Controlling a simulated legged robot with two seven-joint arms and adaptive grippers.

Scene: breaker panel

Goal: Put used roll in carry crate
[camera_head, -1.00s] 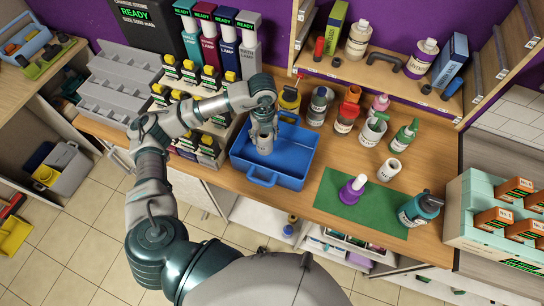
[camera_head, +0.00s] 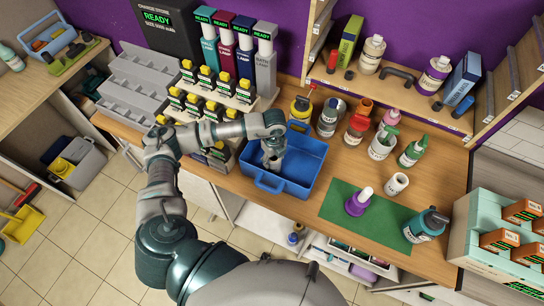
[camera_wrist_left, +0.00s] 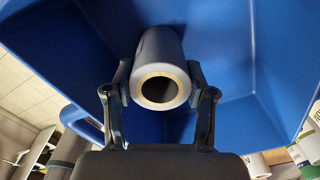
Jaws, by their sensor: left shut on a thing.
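The blue carry crate (camera_head: 302,165) stands on the wooden counter, its handle toward me. My left gripper (camera_head: 271,161) points down into the left part of the crate. In the left wrist view my left gripper (camera_wrist_left: 160,100) is shut on the used roll (camera_wrist_left: 160,62), a grey tube with a pale ring around its hollow core, one finger on each side. The blue crate walls (camera_wrist_left: 235,55) show around it. In the head view the roll is mostly hidden by the gripper, and I cannot tell whether it touches the crate floor. My right gripper is not in view.
Several bottles and cans stand right of the crate. Small boxed items (camera_head: 205,95) in tiers stand at its left.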

